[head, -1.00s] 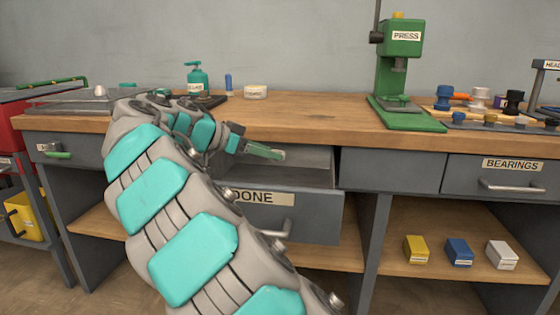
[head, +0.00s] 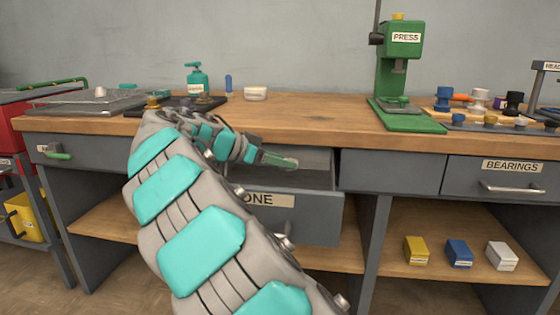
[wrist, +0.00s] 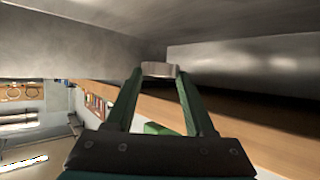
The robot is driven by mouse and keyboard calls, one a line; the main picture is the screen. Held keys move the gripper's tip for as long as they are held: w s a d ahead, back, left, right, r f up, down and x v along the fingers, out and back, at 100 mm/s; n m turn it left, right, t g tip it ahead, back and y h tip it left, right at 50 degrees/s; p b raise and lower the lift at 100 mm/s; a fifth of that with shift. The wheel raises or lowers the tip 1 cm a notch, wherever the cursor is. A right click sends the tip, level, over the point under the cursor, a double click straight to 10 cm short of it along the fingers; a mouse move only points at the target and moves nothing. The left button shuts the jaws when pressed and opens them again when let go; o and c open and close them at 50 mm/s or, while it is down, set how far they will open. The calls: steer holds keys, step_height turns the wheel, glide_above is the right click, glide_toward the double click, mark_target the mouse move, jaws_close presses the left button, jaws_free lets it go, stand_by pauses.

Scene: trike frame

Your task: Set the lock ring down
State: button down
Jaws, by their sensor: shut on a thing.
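The lock ring is a small pale grey band (wrist: 159,69) held between my two green fingertips in the wrist view. My gripper (head: 282,161) is shut on it and sits in or just above the open drawer (head: 318,205) labelled DONE under the bench. In the head view the ring itself is too small to make out. Grey drawer walls (wrist: 245,62) fill the upper part of the wrist view. I cannot tell whether the ring touches the drawer floor. My arm hides the left part of the drawer front.
The wooden bench top (head: 310,110) is above and behind the drawer. A green press (head: 400,75) stands at right. A closed BEARINGS drawer (head: 505,178) is further right. A teal bottle (head: 197,78) and a white tub (head: 255,93) stand at the back left.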

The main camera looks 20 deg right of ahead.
steer(key=shift+f+b, duration=0.6)
steer(key=shift+b, duration=0.05)
steer(key=shift+c, duration=1.2)
jaws_free()
steer(key=shift+r, duration=0.1)
steer(key=shift+r+p, duration=0.65)
steer(key=shift+p, duration=0.25)
steer(key=v, duration=0.7)
steer(key=shift+a, duration=0.3)
